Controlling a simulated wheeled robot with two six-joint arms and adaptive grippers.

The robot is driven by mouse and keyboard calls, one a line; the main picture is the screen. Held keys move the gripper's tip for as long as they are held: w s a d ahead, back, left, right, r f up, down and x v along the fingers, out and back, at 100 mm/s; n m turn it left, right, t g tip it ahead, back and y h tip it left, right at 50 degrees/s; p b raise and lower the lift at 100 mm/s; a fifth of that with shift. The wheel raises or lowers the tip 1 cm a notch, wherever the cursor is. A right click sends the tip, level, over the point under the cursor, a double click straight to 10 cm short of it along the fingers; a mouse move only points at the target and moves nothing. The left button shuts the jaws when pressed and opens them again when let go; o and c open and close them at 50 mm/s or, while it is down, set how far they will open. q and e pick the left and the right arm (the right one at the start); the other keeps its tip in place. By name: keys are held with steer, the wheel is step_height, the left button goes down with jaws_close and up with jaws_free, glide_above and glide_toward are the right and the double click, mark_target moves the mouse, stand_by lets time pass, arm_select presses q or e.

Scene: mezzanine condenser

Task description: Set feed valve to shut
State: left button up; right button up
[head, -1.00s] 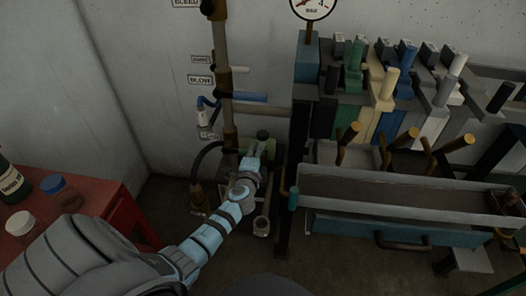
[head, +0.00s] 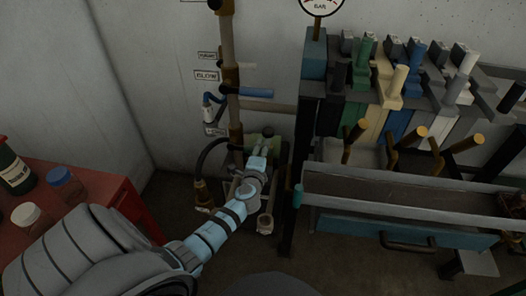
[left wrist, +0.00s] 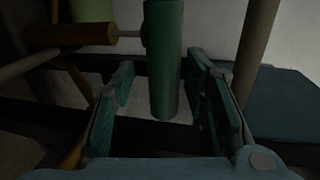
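My left gripper (head: 263,155) is low by the wall pipes, its fingers pointing toward a green part (head: 256,139) at the foot of the pipe. In the left wrist view, a dark green upright cylinder (left wrist: 163,70), like a handle, stands between the two open fingers (left wrist: 165,105). Gaps show on both sides of it. I cannot tell how far it lies between them. I cannot tell for certain which part is the feed valve. The lowest tag (head: 214,130) is too small to read. My right gripper is out of view.
A blue lever (head: 255,92) sticks out from the upright pipe (head: 230,60) beside the BLOW tag (head: 206,76). A rack of coloured levers (head: 400,80) and a trough (head: 390,188) stand to the right. A red table (head: 100,188) with bottles is at left.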

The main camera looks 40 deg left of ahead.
arm_select(q)
steer(key=v, duration=1.2)
